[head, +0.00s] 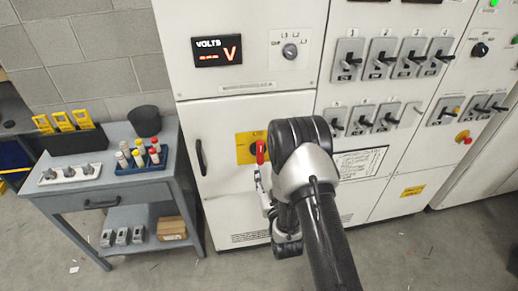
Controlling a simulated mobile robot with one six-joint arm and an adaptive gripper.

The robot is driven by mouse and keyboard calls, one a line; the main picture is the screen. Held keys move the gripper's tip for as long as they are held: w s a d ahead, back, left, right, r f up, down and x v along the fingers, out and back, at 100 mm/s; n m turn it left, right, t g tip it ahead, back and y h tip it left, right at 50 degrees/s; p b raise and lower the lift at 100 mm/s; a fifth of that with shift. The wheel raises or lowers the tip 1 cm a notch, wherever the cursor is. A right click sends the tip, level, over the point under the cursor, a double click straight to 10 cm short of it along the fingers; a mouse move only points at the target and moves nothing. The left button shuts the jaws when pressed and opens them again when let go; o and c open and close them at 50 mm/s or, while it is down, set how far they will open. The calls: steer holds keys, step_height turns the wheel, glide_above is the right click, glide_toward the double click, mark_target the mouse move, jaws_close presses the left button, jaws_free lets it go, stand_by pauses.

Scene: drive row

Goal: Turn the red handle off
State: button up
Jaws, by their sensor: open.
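The red handle (260,152) is on a yellow plate (243,147) on the lower left cabinet door. It looks upright in the head view, and my arm covers the right part of the plate. My gripper (262,180) is partly hidden by my own wrist. It is in front of the door, just below the red handle in the picture, and looks open and empty. I cannot tell whether a finger touches the handle.
The black door handle (200,157) sticks out beside the plate. Several black-handled switches (348,60) are at right. Floor between cart and cabinet is clear.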

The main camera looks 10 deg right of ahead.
mark_target(261, 151)
steer(key=w+b, duration=0.1)
steer(key=w, duration=1.1)
steer(key=shift+w+a, duration=0.1)
steer(key=shift+w, duration=0.2)
steer(key=shift+c, duration=0.4)
jaws_close()
